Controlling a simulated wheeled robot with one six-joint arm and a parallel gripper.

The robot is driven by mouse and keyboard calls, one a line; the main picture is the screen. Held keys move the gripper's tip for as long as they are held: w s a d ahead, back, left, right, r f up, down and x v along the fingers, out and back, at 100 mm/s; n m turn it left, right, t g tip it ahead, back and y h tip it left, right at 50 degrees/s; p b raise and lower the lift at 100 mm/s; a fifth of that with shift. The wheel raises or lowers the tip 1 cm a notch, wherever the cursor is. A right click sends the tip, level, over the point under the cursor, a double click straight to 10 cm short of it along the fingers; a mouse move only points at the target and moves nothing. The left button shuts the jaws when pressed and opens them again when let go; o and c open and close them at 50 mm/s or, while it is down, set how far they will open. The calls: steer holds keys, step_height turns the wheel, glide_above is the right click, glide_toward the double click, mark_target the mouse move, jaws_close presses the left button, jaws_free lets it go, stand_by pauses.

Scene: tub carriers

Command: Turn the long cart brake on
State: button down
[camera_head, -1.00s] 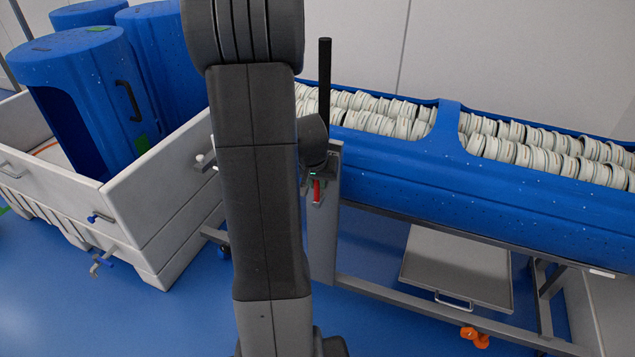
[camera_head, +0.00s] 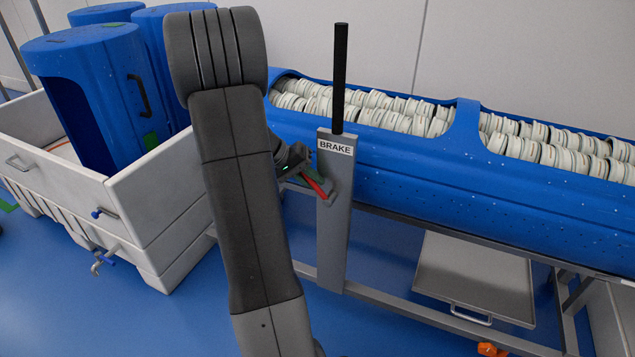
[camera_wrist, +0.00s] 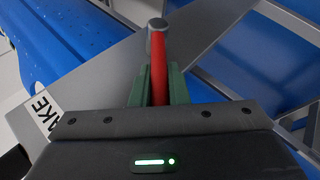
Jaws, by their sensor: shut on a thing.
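The long cart's brake post (camera_head: 333,225) is a grey upright with a BRAKE label (camera_head: 335,147) and a black bar rising above it. The brake lever (camera_head: 317,188) is a short red handle on the post, tilted down to the right in the head view. My gripper (camera_head: 312,184) is at the post, shut on the lever. In the wrist view the red lever (camera_wrist: 157,62) sits between the green fingers of my gripper (camera_wrist: 158,86), its grey round end sticking out beyond them.
The long cart carries a blue tub (camera_head: 420,165) full of pale discs. A grey tray (camera_head: 475,272) and an orange part (camera_head: 491,349) are below. A white bin (camera_head: 150,190) with blue containers stands at left. Blue floor is open between them.

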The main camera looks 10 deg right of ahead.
steer(key=shift+w+a+f+n+g+h+b, duration=0.1)
steer(key=shift+w+a+f+n+g+h, duration=0.25)
steer(key=shift+h, duration=0.4)
steer(key=shift+a+f+n+g+h+b, duration=0.15)
steer(key=shift+f+g+h, duration=0.25)
steer(key=shift+f+h, duration=0.3)
steer(key=shift+w+a+f+n+g+h+b, duration=0.1)
steer(key=shift+w+a+f+g+h, duration=0.2)
steer(key=shift+h, duration=0.55)
steer(key=shift+s+f, duration=0.1)
steer(key=shift+s, duration=0.05)
steer(key=c, duration=1.4)
jaws_free()
steer(key=shift+d, duration=0.1)
steer(key=p+v, duration=0.3)
steer(key=v, duration=1.1)
steer(key=shift+f, duration=0.2)
